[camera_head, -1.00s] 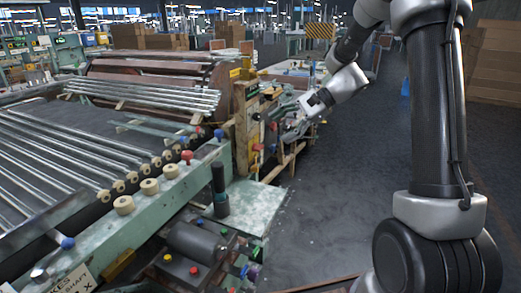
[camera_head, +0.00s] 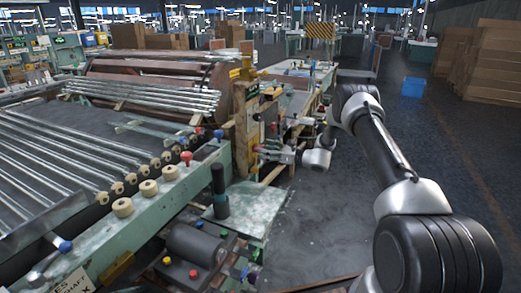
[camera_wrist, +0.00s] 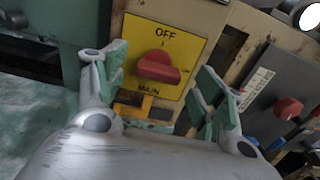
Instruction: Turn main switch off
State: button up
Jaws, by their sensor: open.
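The main switch is a red rotary knob (camera_wrist: 158,69) on a yellow plate (camera_wrist: 195,32) marked OFF above and MAIN below. Its grip lies roughly crosswise in the wrist view, with a short upright mark between it and the word OFF. My gripper (camera_wrist: 161,60) is open, with one green-padded finger to the left of the knob and one to the right. I see no finger touching the knob. In the head view my gripper (camera_head: 272,153) reaches the front of the wooden machine post, and the knob is hard to make out there.
A grey box (camera_wrist: 262,82) with a second red knob (camera_wrist: 288,108) sits right of the plate. A small control box (camera_head: 190,262) with coloured buttons stands in front.

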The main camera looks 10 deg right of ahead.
jog(key=shift+x, duration=1.5)
jog(key=c, duration=1)
